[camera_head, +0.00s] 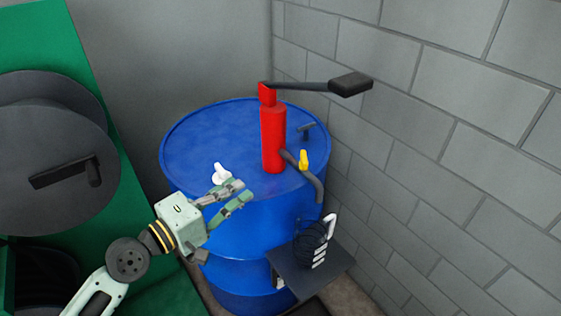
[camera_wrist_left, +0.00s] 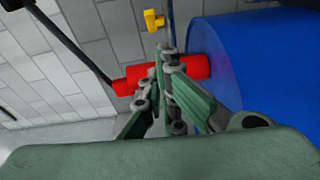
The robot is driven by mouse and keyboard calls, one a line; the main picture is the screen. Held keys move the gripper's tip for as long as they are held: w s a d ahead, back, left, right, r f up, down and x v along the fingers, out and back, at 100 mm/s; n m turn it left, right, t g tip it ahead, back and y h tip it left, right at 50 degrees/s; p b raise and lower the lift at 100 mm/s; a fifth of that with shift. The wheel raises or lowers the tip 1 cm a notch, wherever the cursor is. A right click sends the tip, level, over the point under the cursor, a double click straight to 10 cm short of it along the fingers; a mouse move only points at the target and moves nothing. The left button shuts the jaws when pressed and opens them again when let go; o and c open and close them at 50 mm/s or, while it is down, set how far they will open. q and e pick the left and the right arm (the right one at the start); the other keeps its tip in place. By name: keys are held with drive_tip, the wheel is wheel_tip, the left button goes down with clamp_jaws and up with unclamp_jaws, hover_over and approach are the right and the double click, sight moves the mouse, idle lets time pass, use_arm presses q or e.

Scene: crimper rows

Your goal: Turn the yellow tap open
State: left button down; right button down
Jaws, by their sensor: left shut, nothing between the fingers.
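The yellow tap (camera_head: 303,159) sits on the bent grey spout of a red hand pump (camera_head: 272,139), which stands upright on top of a blue barrel (camera_head: 190,137). In the left wrist view the yellow tap (camera_wrist_left: 153,20) shows at the top, beyond the fingertips, with the red pump body (camera_wrist_left: 197,67) partly hidden behind the fingers. My left gripper (camera_head: 241,190) is at the barrel's front rim, left of the tap and apart from it. Its fingers are shut and empty; they also show in the left wrist view (camera_wrist_left: 168,56). My right gripper is not in view.
The pump's long dark handle (camera_head: 350,84) reaches out to the right. A white object (camera_head: 220,173) is on the barrel top beside my left gripper. A dark coiled thing (camera_head: 312,243) rests on a small dark shelf (camera_head: 325,273) in front. A grey block wall stands close on the right.

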sight(304, 160)
use_arm(q)
drive_tip(key=s+d+r+p+x, duration=0.1)
drive_tip(key=p+x, duration=0.3)
drive_tip(key=x, duration=0.9)
drive_tip(key=shift+r+n+t, duration=0.25)
drive_tip(key=shift+n+t, duration=0.05)
drive_tip(key=shift+n, duration=0.1)
drive_tip(key=shift+s+d, duration=0.1)
